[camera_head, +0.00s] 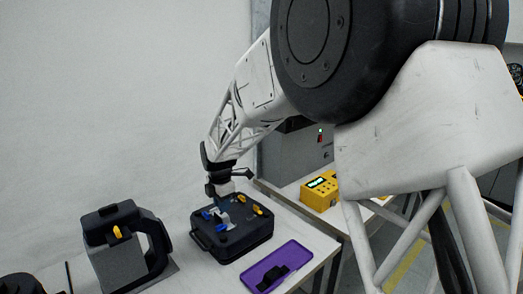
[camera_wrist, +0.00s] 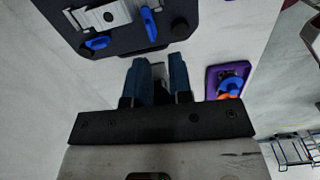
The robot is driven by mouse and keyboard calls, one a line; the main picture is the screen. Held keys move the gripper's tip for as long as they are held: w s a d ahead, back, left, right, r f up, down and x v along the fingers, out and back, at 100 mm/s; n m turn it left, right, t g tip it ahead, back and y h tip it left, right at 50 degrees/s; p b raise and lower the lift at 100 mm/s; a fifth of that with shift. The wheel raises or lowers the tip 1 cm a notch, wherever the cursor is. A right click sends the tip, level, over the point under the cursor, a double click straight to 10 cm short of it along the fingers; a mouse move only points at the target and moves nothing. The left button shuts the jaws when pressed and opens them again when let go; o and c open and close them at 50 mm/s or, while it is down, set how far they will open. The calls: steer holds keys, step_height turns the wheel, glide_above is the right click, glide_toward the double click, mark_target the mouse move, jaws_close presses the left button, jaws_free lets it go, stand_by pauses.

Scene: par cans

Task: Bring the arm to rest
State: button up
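My gripper (camera_head: 222,212) hangs pointing down over or beside the dark case (camera_head: 258,231) on the light table. In the wrist view, its two blue fingers (camera_wrist: 160,72) stand a little apart with a narrow pale gap between them, and I see no clear object held there. The dark case also shows in the wrist view (camera_wrist: 68,38), just beyond the fingertips, with a metal bracket (camera_wrist: 100,17) and blue levers on it. In the head view, blue and yellow knobs show on its top. The fingertips are too small there to tell whether they touch the case.
A black-and-grey machine (camera_head: 120,262) stands left. A yellow box with a display (camera_head: 318,196) sits on the farther table.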

steer(key=s+d+r+m, duration=0.4)
steer(key=s+d, duration=0.2)
steer(key=d, duration=0.2)
steer(key=s+d+r+m+t, duration=0.1)
steer(key=s+d+r+m, duration=0.4)
steer(key=d, duration=0.3)
steer(key=s+d+r+m, duration=0.4)
steer(key=s+d, duration=0.2)
steer(key=d, duration=0.2)
steer(key=s+d+m, duration=0.6)
steer(key=s, duration=0.5)
steer(key=s+d+m+t, duration=0.1)
steer(key=s+d+m, duration=0.5)
steer(key=s, duration=0.5)
steer(key=shift+s+d+f+m+t, duration=0.2)
steer(key=shift+d+f+m+t, duration=0.15)
steer(key=shift+m, duration=0.35)
